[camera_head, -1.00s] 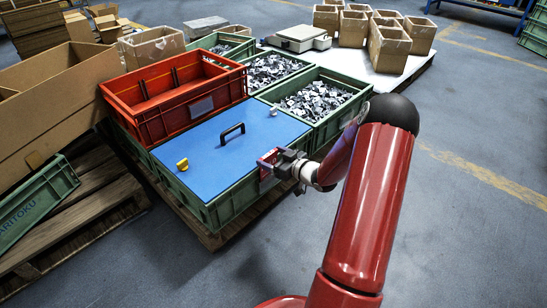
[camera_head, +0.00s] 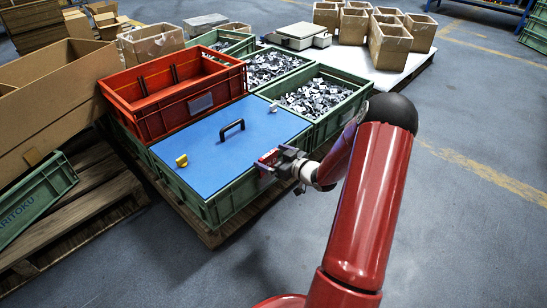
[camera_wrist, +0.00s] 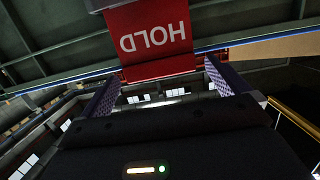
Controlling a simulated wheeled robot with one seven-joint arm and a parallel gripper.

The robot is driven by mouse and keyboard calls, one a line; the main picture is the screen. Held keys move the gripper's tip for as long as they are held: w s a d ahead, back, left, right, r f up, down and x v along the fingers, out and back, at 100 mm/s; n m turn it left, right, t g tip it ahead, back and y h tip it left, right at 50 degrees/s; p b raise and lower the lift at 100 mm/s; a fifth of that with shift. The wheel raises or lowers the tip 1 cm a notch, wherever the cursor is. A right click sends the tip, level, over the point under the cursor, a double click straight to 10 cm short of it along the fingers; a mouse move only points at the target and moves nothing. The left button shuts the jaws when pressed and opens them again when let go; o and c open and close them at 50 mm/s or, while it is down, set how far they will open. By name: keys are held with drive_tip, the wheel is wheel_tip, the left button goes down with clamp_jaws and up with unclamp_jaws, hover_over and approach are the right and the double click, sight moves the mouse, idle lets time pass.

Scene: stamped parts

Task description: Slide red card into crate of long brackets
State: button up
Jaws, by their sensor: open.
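The red card (camera_wrist: 155,40), printed HOLD and upside down in the wrist view, stands against the side wall of a green crate (camera_wrist: 60,45). A pale holder edge shows at its top. My gripper (camera_wrist: 163,88) is open, with one finger on each side of the card's lower end; I cannot tell whether either finger touches it. In the head view my gripper (camera_head: 270,161) is at the right side of the green crate (camera_head: 225,205) with a blue lid (camera_head: 225,160), and a bit of red shows at its tip. The lid hides that crate's contents.
A red crate (camera_head: 190,108) sits behind left. Open green crates hold grey metal parts (camera_head: 315,97). The floor on the right is clear.

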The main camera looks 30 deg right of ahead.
drive_tip(key=p+v, duration=0.1)
drive_tip(key=v, duration=0.7)
drive_tip(key=shift+w, duration=0.1)
drive_tip(key=s+a+r+m+g+h, duration=0.1)
drive_tip(key=a+r+g+h, duration=0.15)
drive_tip(key=r, duration=0.35)
drive_tip(key=s+a+r+g+h, duration=0.1)
drive_tip(key=a+r+h, duration=0.15)
drive_tip(key=r, duration=0.35)
drive_tip(key=s+a+r+m+g+h, duration=0.1)
drive_tip(key=s+a+r+g+h, duration=0.1)
drive_tip(key=r+h, duration=0.25)
drive_tip(key=s+a+r+m+g+y, duration=0.1)
drive_tip(key=s+a+r+g+y, duration=0.15)
drive_tip(key=s+a, duration=0.65)
drive_tip(key=s+a+r+m+g+y, duration=0.1)
drive_tip(key=s+a+r+y, duration=0.15)
drive_tip(key=s+a, duration=0.7)
drive_tip(key=s+d+r+p, duration=0.1)
drive_tip(key=d+r+p, duration=0.1)
drive_tip(key=r+p, duration=0.4)
drive_tip(key=s+d+r+p, duration=0.2)
drive_tip(key=r+p, duration=0.4)
drive_tip(key=shift+s+r+h, duration=0.25)
drive_tip(key=shift+r+h, duration=0.15)
drive_tip(key=shift+h, duration=0.05)
